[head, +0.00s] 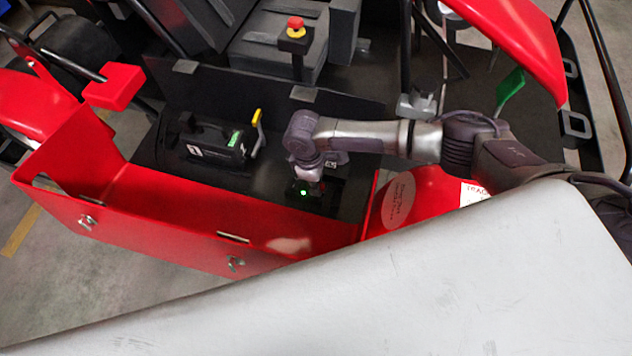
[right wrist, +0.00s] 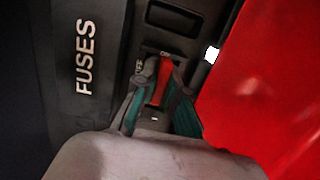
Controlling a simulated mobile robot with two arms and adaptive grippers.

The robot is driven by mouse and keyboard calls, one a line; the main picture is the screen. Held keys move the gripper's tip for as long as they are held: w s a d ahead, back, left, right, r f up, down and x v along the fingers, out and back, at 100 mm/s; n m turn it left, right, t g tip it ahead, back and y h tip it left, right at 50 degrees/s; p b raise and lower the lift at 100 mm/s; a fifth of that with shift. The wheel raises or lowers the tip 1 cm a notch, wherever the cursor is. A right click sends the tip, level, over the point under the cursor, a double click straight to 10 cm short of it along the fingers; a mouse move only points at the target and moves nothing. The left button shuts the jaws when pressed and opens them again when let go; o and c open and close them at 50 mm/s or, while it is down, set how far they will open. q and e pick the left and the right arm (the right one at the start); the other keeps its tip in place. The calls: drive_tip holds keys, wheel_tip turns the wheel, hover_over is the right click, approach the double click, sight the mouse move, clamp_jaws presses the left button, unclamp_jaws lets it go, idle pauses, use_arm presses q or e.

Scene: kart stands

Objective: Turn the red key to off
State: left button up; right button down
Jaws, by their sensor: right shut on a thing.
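The red key (right wrist: 162,82) shows in the right wrist view between the fingers of my right gripper (right wrist: 161,78). Its switch panel is dark, with small white lettering beside the key, partly covered by the fingers. My right gripper is shut on the key. In the head view my right gripper (head: 310,185) points down into the kart's side bay, and the key is hidden under it. A small green light (head: 303,192) glows beside the gripper there. My left gripper is not in view.
A black cover marked FUSES (right wrist: 85,60) lies left of the key. A black battery box (head: 208,140) with a yellow lever (head: 257,118) stands left of my arm. The red side panel (head: 200,230) borders the bay. A red emergency button (head: 295,24) stands behind.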

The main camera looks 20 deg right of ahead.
drive_tip(key=n, duration=0.4)
drive_tip(key=shift+t, duration=0.3)
drive_tip(key=shift+n, duration=1)
drive_tip(key=n, duration=0.3)
drive_tip(key=shift+n+t, duration=0.3)
drive_tip(key=shift+n, duration=1.2)
drive_tip(key=n, duration=0.2)
drive_tip(key=shift+n, duration=0.3)
drive_tip(key=n, duration=0.3)
drive_tip(key=shift+t, duration=0.4)
drive_tip(key=c, duration=1.2)
unclamp_jaws()
